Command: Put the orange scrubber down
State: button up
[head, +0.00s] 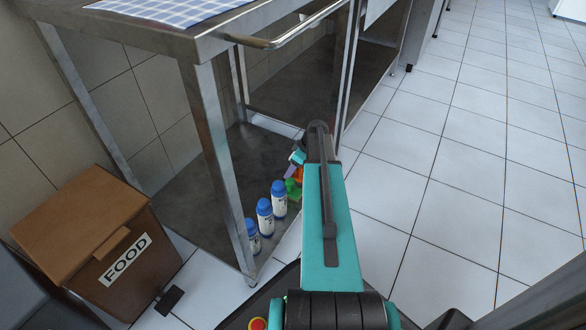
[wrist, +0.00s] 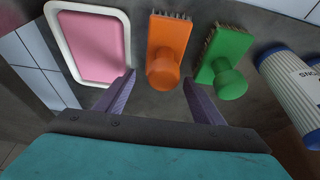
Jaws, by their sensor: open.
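The orange scrubber (wrist: 167,50) rests on the grey lower shelf in the wrist view, its round knob toward me and its bristles facing away. My gripper (wrist: 158,88) is open, with one finger on each side of the scrubber's knob and a gap on both sides. In the head view my arm covers most of the scrubber; only a small orange patch (head: 299,174) shows beside the arm. The gripper's fingers are mostly hidden there.
A green scrubber (wrist: 228,62) lies close on the right, and a pink tray with a white rim (wrist: 127,44) on the left. Several blue-capped bottles (head: 265,217) stand on the shelf (head: 160,190). A steel table leg (head: 222,170) and a brown FOOD bin (head: 95,240) stand nearby.

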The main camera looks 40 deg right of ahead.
jog(key=p+v, duration=0.4)
jog(key=v, duration=0.6)
jog(key=shift+r, duration=0.15)
jog(key=shift+s, duration=0.1)
dwell(0.5)
